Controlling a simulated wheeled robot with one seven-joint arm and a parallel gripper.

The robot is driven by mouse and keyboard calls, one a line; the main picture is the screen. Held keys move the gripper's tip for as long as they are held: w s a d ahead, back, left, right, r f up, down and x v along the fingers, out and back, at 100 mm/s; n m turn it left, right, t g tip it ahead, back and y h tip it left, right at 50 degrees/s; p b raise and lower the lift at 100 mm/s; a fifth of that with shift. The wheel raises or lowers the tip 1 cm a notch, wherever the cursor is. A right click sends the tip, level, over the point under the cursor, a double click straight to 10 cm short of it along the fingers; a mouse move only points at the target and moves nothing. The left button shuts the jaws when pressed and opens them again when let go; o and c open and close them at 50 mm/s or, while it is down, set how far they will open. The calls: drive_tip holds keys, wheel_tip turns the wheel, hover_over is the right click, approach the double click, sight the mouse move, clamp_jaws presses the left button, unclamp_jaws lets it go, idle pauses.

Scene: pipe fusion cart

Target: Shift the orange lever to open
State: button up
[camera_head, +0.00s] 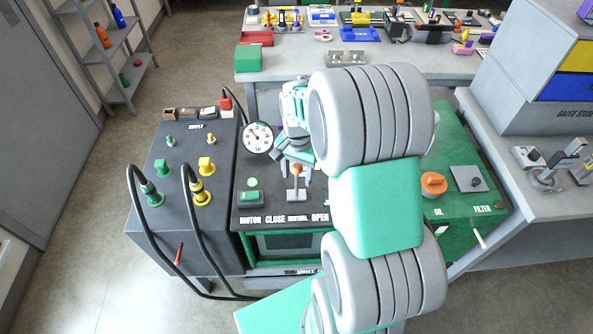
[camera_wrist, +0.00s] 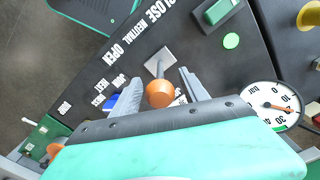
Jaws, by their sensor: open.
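The orange lever (camera_head: 297,170) has a round orange knob on a grey stem. It stands on a small grey plate on the dark panel, above the word NEUTRAL, with CLOSE to the left and OPEN to the right. My gripper (camera_head: 294,162) is over the panel at the lever. In the wrist view the orange knob (camera_wrist: 160,94) lies between the two grey fingers of my gripper (camera_wrist: 160,78), with a gap visible on each side. The fingers are apart. Whether the knob is at fingertip depth is hard to tell.
A pressure gauge (camera_head: 258,137) stands just left of my gripper. A green button (camera_head: 250,196) labelled MOTOR is left of the lever. Black hoses (camera_head: 191,225) loop at the left block. An orange knob (camera_head: 434,184) sits right of my arm, which hides part of the panel.

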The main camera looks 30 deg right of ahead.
drive_tip(key=shift+w+a+f, duration=0.1)
drive_tip(key=shift+f, duration=0.05)
drive_tip(key=shift+c, duration=0.6)
clamp_jaws()
idle(0.8)
